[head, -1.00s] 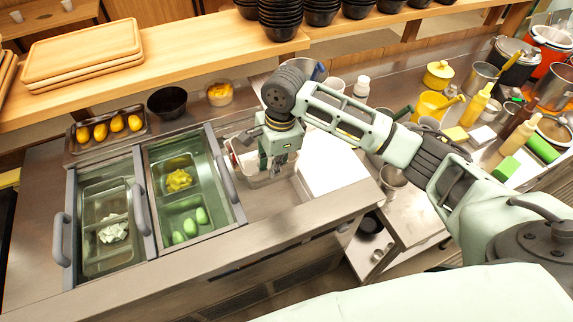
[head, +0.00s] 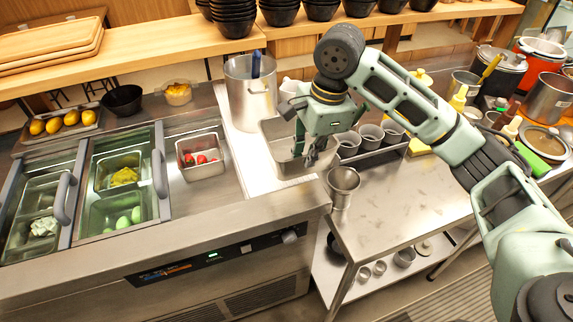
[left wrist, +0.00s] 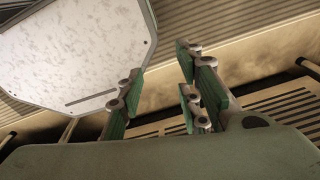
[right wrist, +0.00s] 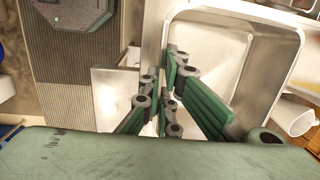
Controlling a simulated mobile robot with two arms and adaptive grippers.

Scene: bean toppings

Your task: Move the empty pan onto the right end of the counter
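The empty pan (head: 278,130) is a deep rectangular metal pan, over the white board at the right end of the counter (head: 250,180). I cannot tell whether its base touches the board. My right gripper (head: 309,151) is at the pan's right wall, fingers pointing down. In the right wrist view the fingers (right wrist: 165,90) are close together on either side of the wall of the pan (right wrist: 235,55), whose inside is bare. My left gripper (left wrist: 158,85) is open and empty, away from the counter; it is outside the head view.
A small pan with red pieces (head: 200,143) sits in the counter left of the board. A tall pot (head: 245,95) stands behind the empty pan. A metal cup (head: 342,185) and a rack of cups (head: 372,154) stand to the right on the lower steel table (head: 400,190).

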